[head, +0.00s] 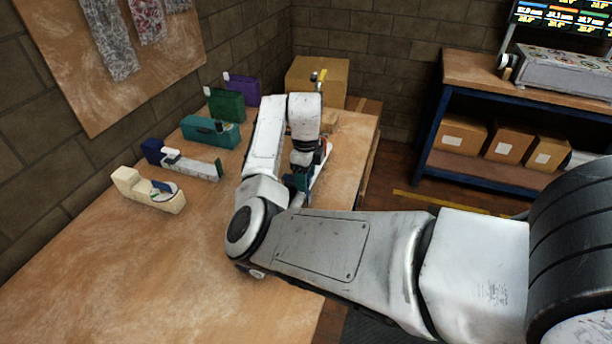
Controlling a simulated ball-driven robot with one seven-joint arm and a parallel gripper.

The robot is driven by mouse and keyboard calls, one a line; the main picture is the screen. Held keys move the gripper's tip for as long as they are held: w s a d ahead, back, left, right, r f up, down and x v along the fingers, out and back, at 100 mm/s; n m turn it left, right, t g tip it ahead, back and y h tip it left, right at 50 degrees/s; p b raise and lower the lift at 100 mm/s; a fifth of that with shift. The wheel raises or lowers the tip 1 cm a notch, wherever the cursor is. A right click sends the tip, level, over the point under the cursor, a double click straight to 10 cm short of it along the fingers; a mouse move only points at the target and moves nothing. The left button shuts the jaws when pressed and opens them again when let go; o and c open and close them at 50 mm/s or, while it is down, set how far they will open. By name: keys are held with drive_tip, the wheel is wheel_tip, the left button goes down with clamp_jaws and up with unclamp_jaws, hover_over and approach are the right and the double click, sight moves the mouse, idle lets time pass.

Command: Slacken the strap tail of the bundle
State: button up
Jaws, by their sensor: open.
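My arm reaches across the workbench, and its wrist points down near the bench's right edge. My gripper (300,182) is at the end of it, low over the bench and partly hidden by my own arm links; its jaws are open. A pale, long object with a reddish part (322,160) lies just right of and behind the gripper. It may be the bundle, but I cannot make out a strap or its tail. I cannot tell whether the gripper touches it.
On the workbench (110,260), a cream tape dispenser (148,191), a white-and-blue device (190,164), and teal (208,131), green (226,105) and purple (243,88) boxes line the wall side. A cardboard box (317,76) stands at the far end. The near left bench is clear.

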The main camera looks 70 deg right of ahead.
wheel_tip(320, 180, up, 11)
drive_tip(key=b, duration=0.1)
idle(0.5)
drive_tip(key=shift+f, duration=0.15)
idle(0.3)
